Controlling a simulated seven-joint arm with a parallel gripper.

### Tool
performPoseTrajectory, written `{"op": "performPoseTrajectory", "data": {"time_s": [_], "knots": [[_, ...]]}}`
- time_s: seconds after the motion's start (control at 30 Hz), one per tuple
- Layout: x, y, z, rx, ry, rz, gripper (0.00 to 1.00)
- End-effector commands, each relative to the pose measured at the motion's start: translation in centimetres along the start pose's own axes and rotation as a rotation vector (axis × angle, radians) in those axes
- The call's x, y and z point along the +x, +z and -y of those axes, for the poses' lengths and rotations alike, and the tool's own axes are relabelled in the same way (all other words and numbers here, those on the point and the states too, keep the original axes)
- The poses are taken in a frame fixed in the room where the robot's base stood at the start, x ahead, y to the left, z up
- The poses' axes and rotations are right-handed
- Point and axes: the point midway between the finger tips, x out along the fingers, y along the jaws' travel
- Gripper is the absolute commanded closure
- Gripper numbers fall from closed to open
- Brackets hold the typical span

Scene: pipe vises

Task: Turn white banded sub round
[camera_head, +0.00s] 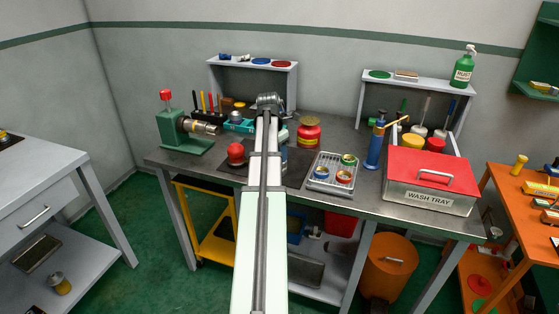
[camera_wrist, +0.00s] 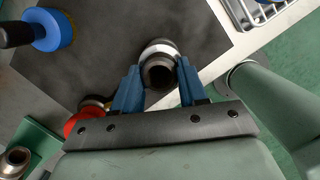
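The white-banded sub (camera_wrist: 158,48) is a short metal pipe piece, seen nearly end-on in the wrist view. Its dark open bore faces the camera, and the white band lies toward its far end. My gripper (camera_wrist: 159,66) has one blue finger on each side of it. The fingers lie close against its sides, with no clear gap showing, over the dark mat (camera_wrist: 105,40). In the head view my own arm hides the sub and the fingers. A green vise (camera_head: 177,130) holding a metal piece stands at the left of the bench.
A red domed item (camera_head: 236,153) stands left of the arm. A red jar (camera_head: 308,132) stands behind the mat.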

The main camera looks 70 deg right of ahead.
Motion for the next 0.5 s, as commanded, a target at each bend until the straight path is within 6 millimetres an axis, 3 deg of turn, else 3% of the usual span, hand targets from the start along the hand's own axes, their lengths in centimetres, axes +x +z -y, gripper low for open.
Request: {"op": "performPoseTrajectory", "data": {"time_s": [0.17, 0.2, 0.33, 0.5], "knots": [[-0.01, 0.0, 0.01, 0.0, 0.0, 0.0, 0.86], [-0.03, 0.01, 0.0, 0.0, 0.0, 0.0, 0.56], [-0.03, 0.01, 0.0, 0.0, 0.0, 0.0, 0.45], [-0.02, 0.0, 0.0, 0.0, 0.0, 0.0, 0.45]]}}
